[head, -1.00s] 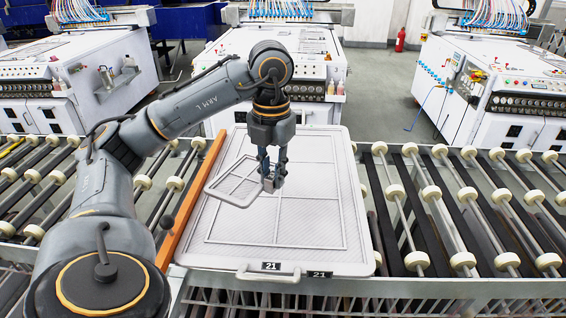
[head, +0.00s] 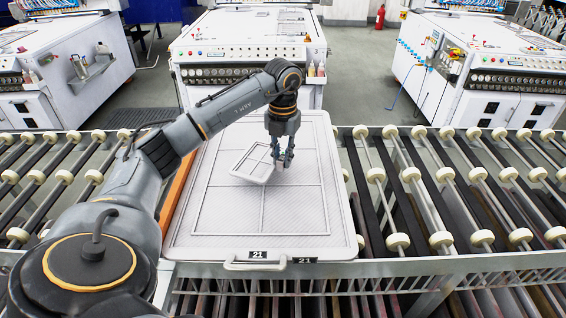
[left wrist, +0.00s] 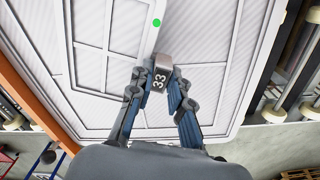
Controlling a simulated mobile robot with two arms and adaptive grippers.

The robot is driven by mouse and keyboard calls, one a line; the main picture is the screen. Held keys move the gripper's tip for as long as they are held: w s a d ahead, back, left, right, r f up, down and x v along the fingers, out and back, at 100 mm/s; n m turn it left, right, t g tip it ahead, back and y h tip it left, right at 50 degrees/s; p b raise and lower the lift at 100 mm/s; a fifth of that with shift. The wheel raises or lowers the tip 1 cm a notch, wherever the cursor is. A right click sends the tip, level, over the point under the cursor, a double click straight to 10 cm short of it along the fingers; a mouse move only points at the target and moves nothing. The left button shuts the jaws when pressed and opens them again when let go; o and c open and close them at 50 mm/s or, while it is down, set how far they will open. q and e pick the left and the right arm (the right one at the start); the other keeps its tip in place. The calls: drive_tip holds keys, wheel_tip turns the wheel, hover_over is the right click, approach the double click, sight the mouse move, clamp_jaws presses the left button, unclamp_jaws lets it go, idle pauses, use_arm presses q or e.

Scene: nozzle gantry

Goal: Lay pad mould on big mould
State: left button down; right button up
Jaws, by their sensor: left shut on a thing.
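The big mould (head: 212,217) is a large white framed panel with a ribbed face split by bars and with "21" labels on its near edge. It lies flat on the roller conveyor. The pad mould (head: 250,165) is a small white frame with crossbars, seen over the big mould's upper middle, slightly tilted. My left gripper (head: 279,163) points down and is shut on its grip tab at the right end. In the left wrist view the tab, marked "33" (left wrist: 160,82), sits between the fingertips (left wrist: 158,88). I cannot tell whether the pad mould touches the big mould. My right gripper is not in view.
Roller conveyors (head: 440,190) flank the big mould on both sides. An orange bar (head: 177,195) runs along its left edge. White machines (head: 245,50) stand behind. The right part of the big mould's face is clear.

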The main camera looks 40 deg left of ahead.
use_arm(q)
drive_tip(key=f, duration=0.1)
drive_tip(key=f+p, duration=0.1)
drive_tip(key=f, duration=0.1)
drive_tip(key=shift+w+f, duration=0.1)
drive_tip(key=shift+w, duration=0.15)
drive_tip(key=shift+a+f, duration=0.1)
drive_tip(key=shift+f, duration=0.1)
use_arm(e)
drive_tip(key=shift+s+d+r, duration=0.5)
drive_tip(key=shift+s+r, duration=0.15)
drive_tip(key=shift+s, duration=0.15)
use_arm(q)
drive_tip(key=c, duration=1.3)
unclamp_jaws()
drive_tip(key=shift+f, duration=0.1)
drive_tip(key=shift+o, duration=0.2)
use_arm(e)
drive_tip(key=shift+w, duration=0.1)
use_arm(q)
drive_tip(key=shift+r, duration=0.5)
wheel_tip(320, 180, up, 11)
drive_tip(key=shift+r+b, duration=0.1)
drive_tip(key=shift+b, duration=0.8)
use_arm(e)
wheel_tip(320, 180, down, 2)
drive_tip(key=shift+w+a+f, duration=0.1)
